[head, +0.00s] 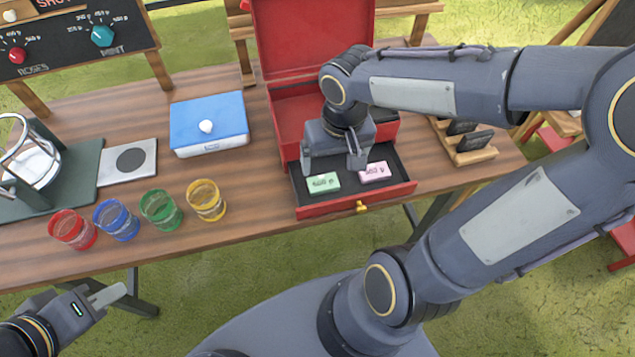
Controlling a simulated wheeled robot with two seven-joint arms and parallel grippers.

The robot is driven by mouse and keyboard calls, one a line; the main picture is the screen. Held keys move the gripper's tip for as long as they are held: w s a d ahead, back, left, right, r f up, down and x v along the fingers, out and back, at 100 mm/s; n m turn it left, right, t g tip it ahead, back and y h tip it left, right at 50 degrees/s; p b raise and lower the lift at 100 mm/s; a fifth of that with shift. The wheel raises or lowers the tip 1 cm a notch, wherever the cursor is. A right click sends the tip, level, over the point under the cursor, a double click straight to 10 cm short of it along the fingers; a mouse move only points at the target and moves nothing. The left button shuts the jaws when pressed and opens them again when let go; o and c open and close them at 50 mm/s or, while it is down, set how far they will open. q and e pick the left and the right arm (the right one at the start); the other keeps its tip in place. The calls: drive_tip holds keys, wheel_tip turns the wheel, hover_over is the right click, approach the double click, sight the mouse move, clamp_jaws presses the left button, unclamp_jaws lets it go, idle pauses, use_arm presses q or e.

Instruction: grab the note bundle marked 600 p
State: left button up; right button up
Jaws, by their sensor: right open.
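A green note bundle (323,183) and a pink note bundle (373,172) lie apart in the open drawer (404,190) of the red box. Their markings are too small to read surely, so I cannot tell which is marked 600 p. My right gripper (334,166) is open, pointing down over the drawer. Its left finger is near the green bundle and its right finger is near the pink one's left end. Nothing shows between its fingers. My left gripper (103,296) is at the lower left, off the table's front edge, and its opening is unclear.
The red box's lid (305,35) stands open behind the drawer. Red (72,230), blue (117,220), green (161,209) and yellow (206,200) glasses stand left of it. A blue-topped box (208,122) is behind them. A wooden holder (478,153) is at right.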

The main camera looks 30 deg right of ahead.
sight(323, 182)
drive_tip(key=shift+g, duration=0.5)
drive_tip(key=w+f, duration=0.1)
drive_tip(key=w+a+f, duration=0.1)
drive_tip(key=w+f, duration=0.1)
drive_tip(key=shift+w+f, duration=0.1)
drive_tip(key=shift+w, duration=0.1)
drive_tip(key=shift+f, duration=0.4)
drive_tip(key=f, duration=0.7)
drive_tip(key=shift+s+d+b, duration=0.15)
drive_tip(key=shift+d+b, duration=0.1)
drive_tip(key=shift+b, duration=0.1)
drive_tip(key=c, duration=1.1)
drive_tip(key=shift+o, duration=0.2)
drive_tip(key=shift+r, duration=0.1)
